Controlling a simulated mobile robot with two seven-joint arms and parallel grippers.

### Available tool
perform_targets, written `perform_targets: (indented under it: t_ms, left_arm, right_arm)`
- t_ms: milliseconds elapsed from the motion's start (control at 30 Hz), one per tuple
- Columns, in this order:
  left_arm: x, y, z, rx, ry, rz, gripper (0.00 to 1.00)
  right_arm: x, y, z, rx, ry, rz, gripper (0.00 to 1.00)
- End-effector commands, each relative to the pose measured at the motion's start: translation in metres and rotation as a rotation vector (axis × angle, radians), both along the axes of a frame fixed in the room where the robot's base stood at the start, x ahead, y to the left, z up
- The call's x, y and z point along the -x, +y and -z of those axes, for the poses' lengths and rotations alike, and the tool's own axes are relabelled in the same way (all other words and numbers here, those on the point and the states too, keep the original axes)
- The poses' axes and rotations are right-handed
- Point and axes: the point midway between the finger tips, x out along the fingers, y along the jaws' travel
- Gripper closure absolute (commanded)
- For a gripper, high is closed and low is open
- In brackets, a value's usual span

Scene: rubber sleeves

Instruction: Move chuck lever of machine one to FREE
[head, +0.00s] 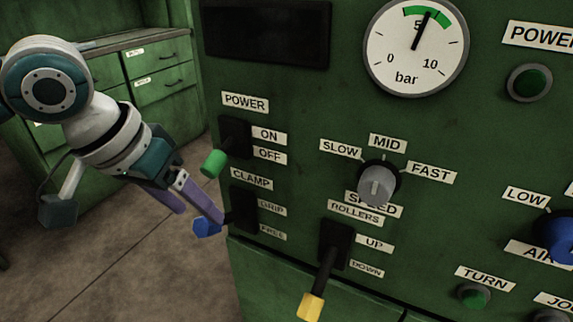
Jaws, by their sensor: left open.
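On the green machine panel, a lever with a blue handle (207,228) sticks out from a black plate (243,208) labelled CLAMP, with GRIP (272,210) above and FREE (272,234) below. I see no label reading "chuck". I cannot tell for sure which of the two marks the lever stands at. My left gripper (196,211) is open, with purple fingers pointing down and right at the blue handle. One finger overlaps the lever just above the handle; I cannot tell whether it touches. My right gripper is not in view.
A POWER lever with a green handle (214,163) sits just above, close to my left gripper. A ROLLERS lever with a yellow handle (311,306) sits lower right. A grey SPEED knob (377,184) and pressure gauge (416,46) are further right. Green drawers (160,75) stand behind my arm.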

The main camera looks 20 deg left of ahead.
Motion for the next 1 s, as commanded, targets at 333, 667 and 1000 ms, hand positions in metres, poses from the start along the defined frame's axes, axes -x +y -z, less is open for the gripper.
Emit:
perform_targets:
  t_ms: [333,667,1000]
  left_arm:
    - [-0.021,-0.008,0.054,-0.001,0.000,0.001,0.28]
    - [-0.024,-0.009,0.058,-0.002,-0.001,0.002,0.28]
    - [-0.024,-0.009,0.058,-0.002,0.000,0.002,0.62]
  right_arm:
    - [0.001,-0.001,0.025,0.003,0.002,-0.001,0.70]
    - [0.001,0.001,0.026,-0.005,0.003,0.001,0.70]
    - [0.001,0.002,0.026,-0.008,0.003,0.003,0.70]
